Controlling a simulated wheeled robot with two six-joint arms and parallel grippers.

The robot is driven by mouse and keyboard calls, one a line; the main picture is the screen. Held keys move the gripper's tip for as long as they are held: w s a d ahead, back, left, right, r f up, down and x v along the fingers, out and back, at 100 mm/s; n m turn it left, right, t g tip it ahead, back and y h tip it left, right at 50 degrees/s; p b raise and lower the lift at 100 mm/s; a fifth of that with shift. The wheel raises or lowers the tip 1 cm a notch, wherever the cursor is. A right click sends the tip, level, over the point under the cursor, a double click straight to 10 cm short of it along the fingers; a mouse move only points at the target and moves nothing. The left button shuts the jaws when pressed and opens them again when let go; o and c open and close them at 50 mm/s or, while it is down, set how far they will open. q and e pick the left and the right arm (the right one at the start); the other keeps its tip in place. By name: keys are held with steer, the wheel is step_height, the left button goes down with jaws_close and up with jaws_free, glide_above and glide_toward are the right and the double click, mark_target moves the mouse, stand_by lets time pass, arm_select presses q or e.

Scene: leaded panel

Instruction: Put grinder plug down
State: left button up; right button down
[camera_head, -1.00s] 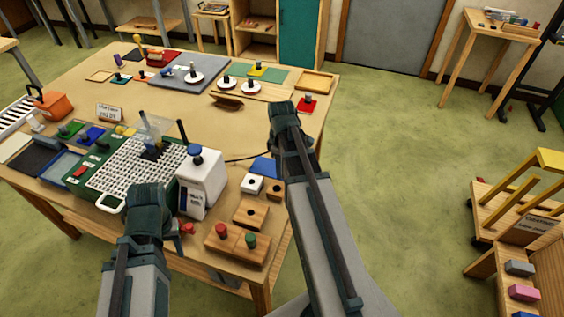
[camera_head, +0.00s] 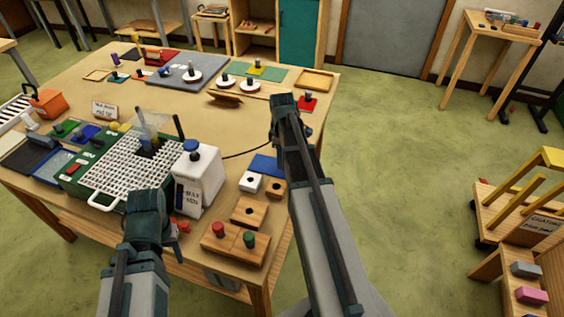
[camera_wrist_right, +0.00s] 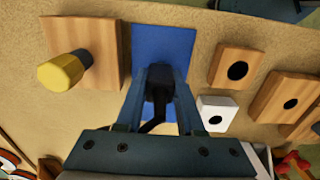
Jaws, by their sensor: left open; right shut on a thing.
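The grinder plug (camera_wrist_right: 158,85) is a small black piece with a dark cord, held between the fingers of my right gripper (camera_wrist_right: 160,72). It lies in line with a blue mat (camera_wrist_right: 165,42); I cannot tell whether it touches the mat. In the head view my right gripper (camera_head: 284,105) is over the table's right side, its fingertips and the plug not clear. The blue mat (camera_head: 264,166) shows beside that arm. The black cord (camera_head: 248,153) runs from behind a white container towards that gripper. My left gripper (camera_head: 148,203) is open and empty in front of the green grinder with white grid (camera_head: 140,160).
The white container with blue knob (camera_head: 198,180) stands beside the grinder. A white holed block (camera_head: 250,182), wooden holed blocks (camera_head: 248,211) and a board with red and green knobs (camera_head: 235,243) crowd the near right corner. The middle of the tabletop (camera_head: 185,105) is fairly clear.

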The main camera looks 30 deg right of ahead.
steer(key=shift+f, duration=0.1)
steer(key=c, duration=0.5)
jaws_free()
step_height(320, 180, up, 12)
steer(key=p, duration=1.2)
steer(key=shift+r, duration=0.25)
steer(key=shift+f, duration=0.1)
